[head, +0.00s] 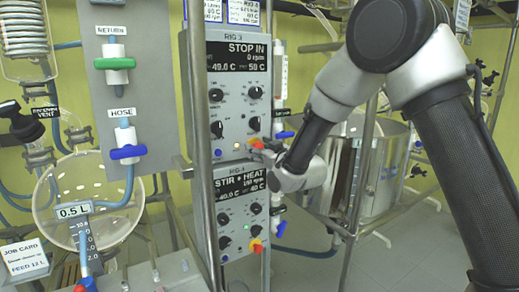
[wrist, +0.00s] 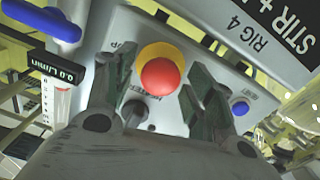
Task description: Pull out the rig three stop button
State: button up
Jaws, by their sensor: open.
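The rig three panel (head: 236,85) is the upper grey box in the head view, and its display reads "STOP IN". In the wrist view the red stop button (wrist: 160,77) stands on a yellow collar (wrist: 157,52). My gripper (wrist: 152,75) is open, with one finger on each side of the button. A gap shows between the button and each finger, so I see no contact.
The rig four panel (head: 237,215) is just below, with its own red and yellow button (head: 256,246). A black knob (wrist: 135,112) and a blue button (wrist: 240,107) are close to my fingers. A metal post (head: 201,130) stands left of the panels; a steel vessel (head: 385,170) is at right.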

jog(key=v, duration=1.2)
